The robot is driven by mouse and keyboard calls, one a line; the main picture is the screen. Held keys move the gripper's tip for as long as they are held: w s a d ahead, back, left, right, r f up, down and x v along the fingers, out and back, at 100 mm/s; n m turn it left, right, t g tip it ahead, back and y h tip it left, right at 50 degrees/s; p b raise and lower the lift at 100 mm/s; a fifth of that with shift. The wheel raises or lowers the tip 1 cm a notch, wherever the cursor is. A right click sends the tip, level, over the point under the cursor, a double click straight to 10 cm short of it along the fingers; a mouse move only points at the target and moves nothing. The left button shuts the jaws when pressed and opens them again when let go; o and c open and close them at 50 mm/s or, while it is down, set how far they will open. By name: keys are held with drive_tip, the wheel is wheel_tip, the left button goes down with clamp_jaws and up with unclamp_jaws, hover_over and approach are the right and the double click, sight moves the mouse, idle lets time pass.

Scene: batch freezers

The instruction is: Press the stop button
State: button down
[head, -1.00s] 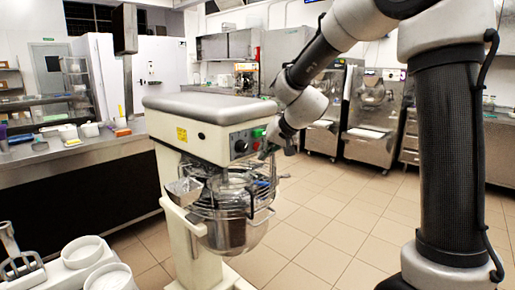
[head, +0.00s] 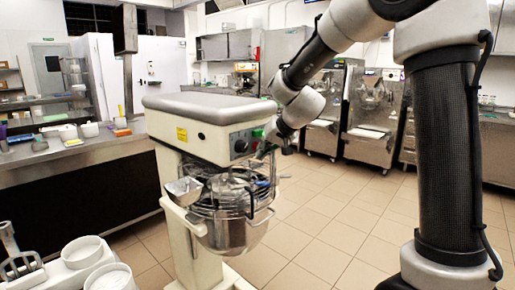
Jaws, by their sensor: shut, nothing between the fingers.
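A cream planetary mixer (head: 208,138) with a grey top stands in the middle of the head view. Its control panel (head: 241,147) is on the right-hand face, with a dark round knob and a green button (head: 257,133). A stop button cannot be made out clearly; part of the panel is near or behind my gripper. My gripper (head: 264,150) is shut and empty, close to the right end of the panel. Whether it touches the panel cannot be told.
A steel bowl (head: 228,232) with a wire guard hangs under the mixer head, with a metal chute (head: 184,190) at its left. A steel counter (head: 70,157) stands left. White tubs (head: 84,252) are at the lower left. Tiled floor (head: 335,220) is clear to the right.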

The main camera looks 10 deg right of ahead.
drive_tip(key=shift+w, duration=0.1)
idle(0.4)
drive_tip(key=shift+s+d, duration=0.45)
drive_tip(key=shift+s, duration=0.3)
drive_tip(key=shift+s+d, duration=0.75)
drive_tip(key=shift+s, duration=0.25)
drive_tip(key=shift+s+d, duration=0.75)
drive_tip(key=shift+s, duration=0.25)
